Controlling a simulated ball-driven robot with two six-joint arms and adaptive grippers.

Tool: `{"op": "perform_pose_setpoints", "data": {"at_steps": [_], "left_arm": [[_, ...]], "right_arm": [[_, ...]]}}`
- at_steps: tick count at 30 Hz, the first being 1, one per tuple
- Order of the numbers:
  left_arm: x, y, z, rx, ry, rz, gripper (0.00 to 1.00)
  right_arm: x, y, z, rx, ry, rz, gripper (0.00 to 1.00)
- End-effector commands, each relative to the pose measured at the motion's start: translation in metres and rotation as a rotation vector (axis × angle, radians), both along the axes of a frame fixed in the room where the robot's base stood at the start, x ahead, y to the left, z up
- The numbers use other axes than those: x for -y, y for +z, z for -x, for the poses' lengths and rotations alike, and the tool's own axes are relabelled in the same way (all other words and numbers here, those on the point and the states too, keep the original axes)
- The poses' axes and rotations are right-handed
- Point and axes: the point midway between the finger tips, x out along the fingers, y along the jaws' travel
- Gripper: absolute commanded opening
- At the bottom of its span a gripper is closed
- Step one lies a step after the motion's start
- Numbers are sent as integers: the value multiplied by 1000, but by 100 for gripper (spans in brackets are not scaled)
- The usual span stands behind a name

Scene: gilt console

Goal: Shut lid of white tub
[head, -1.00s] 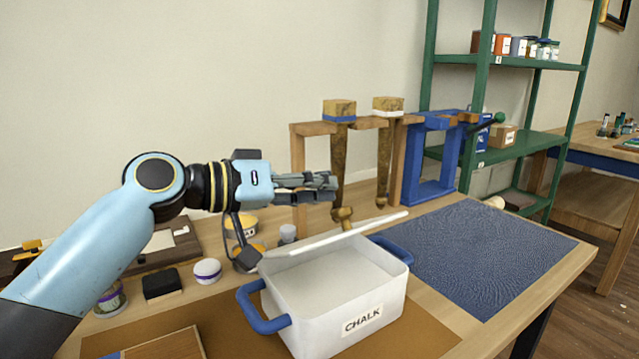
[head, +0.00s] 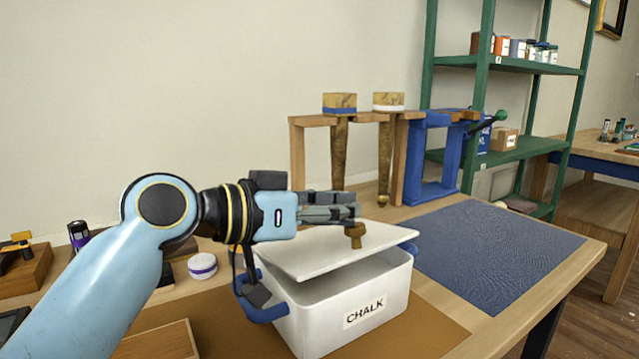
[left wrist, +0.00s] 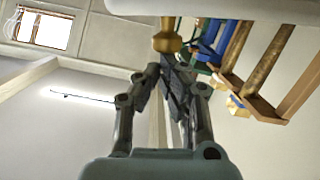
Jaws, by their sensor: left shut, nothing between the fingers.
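The white tub (head: 340,318) labelled CHALK stands on the table with blue handles at its ends. Its white lid (head: 315,254) is tilted over it, partly open, with a gap along the front. A brass-coloured knob (head: 355,234) sits on the lid and also shows in the left wrist view (left wrist: 167,40). My left gripper (head: 355,212) is shut and empty, just above the lid beside the knob. Whether it touches the knob I cannot tell. In the left wrist view its fingers (left wrist: 172,68) are close together. My right gripper is not in view.
A wooden rack (head: 298,165) with two hanging tools and a blue frame (head: 408,165) stand behind the tub. A blue mat (head: 495,250) lies to the right, clear. A small white jar (head: 202,266) stands left of the tub, near my arm.

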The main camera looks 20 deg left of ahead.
Motion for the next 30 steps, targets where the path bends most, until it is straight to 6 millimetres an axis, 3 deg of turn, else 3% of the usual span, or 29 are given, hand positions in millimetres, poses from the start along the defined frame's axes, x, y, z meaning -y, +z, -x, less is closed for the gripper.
{"op": "perform_pose_setpoints", "data": {"at_steps": [3, 12, 30], "left_arm": [[6, -15, 5, 43, 0, -57, 0], [13, -29, 10, 56, 0, -75, 0], [15, -31, 11, 56, -1, -75, 0]], "right_arm": [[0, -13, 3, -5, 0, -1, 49], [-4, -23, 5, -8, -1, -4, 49], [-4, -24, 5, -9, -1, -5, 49]]}}
